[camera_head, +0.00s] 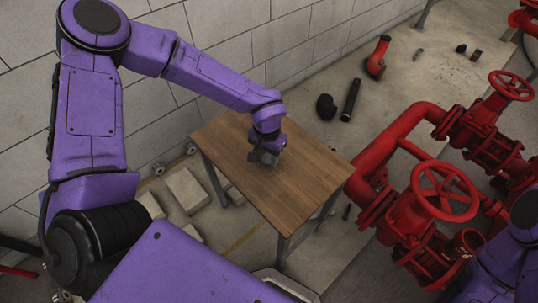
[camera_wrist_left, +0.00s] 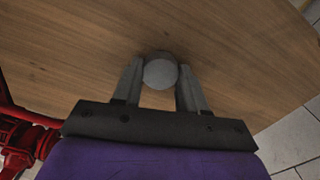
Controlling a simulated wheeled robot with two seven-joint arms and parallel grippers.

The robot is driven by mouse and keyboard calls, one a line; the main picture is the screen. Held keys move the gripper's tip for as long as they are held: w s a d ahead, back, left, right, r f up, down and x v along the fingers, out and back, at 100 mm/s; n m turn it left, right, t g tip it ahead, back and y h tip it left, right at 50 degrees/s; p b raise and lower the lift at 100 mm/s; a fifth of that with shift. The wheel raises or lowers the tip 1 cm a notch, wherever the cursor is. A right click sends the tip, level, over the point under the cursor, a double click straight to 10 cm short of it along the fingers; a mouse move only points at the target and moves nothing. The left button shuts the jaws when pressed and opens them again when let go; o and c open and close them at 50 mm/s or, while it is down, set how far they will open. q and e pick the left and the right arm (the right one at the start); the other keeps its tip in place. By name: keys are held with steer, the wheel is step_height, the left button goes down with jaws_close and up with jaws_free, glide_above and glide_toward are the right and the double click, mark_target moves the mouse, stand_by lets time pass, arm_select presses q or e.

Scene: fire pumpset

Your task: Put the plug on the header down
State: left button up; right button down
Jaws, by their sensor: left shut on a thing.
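My left gripper (camera_head: 265,158) is over the wooden table, pointing down. In the left wrist view its two fingers (camera_wrist_left: 160,88) are shut on the plug (camera_wrist_left: 160,72), a grey piece with a round end face. In the head view the gripper mostly hides the plug. I cannot tell whether the plug touches the tabletop. The header, a thick red pipe (camera_head: 397,137) with valves, runs to the right of the table, apart from the gripper. Part of my right arm shows at the lower right, but its gripper is out of view.
The wooden table (camera_head: 310,170) is otherwise bare. A red handwheel (camera_head: 445,191) stands up from the pipework, with another handwheel (camera_head: 511,86) behind. Loose pipe pieces, including a dark pipe (camera_head: 350,100) and a red elbow (camera_head: 377,58), lie on the floor. Pale blocks (camera_head: 187,190) lie left of the table.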

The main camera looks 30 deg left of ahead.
mark_target(268, 158)
arm_select(q)
steer(key=shift+f, duration=0.1)
steer(key=o, duration=1.2)
steer(key=shift+f, duration=0.1)
steer(key=shift+c, duration=0.2)
steer(key=shift+r, duration=0.35)
step_height(268, 158, up, 12)
steer(key=p, duration=0.3)
steer(key=shift+f, duration=0.15)
